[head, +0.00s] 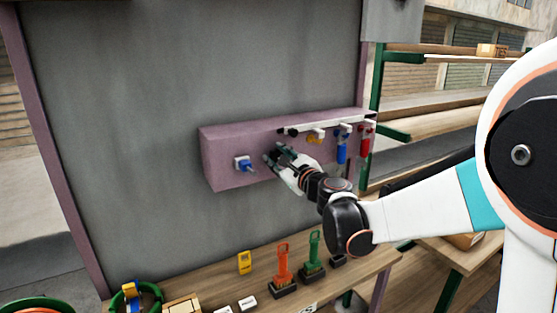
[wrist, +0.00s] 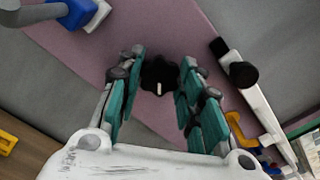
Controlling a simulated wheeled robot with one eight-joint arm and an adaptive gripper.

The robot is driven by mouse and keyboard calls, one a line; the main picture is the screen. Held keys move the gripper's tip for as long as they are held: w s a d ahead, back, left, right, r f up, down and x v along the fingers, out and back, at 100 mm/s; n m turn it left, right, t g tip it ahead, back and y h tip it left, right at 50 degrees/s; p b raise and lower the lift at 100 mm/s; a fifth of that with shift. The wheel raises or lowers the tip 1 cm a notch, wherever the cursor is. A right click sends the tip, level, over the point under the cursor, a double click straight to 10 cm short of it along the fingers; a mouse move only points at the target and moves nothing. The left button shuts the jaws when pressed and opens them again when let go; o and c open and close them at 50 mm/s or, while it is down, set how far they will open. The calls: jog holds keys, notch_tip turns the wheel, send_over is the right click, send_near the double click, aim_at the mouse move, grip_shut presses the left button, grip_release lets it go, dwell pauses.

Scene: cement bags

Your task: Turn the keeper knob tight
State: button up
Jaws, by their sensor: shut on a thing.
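The keeper knob (wrist: 158,74) is black and lobed, with a white pointer mark, on the front of a mauve box (head: 225,163). In the wrist view it sits between the fingertips of my gripper (wrist: 158,80), one teal-padded finger on each side. The white mark points roughly straight down in that picture. In the head view my gripper (head: 277,156) reaches the middle of the box front from the right, and its fingers hide the knob. My gripper is shut on the knob.
A blue-handled fitting (head: 244,163) sits left of the knob. A white rail (head: 325,125) above right carries hanging yellow, blue and red items; its black end knob (wrist: 242,73) is close to my right finger. A bench (head: 345,274) below holds upright orange and green-handled tools.

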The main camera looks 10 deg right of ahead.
jog(key=shift+f+m, duration=0.1)
jog(key=shift+m, duration=0.5)
jog(key=o, duration=1.1)
jog(key=shift+c, duration=0.2)
jog(key=v, duration=1.2)
jog(key=shift+s, duration=0.1)
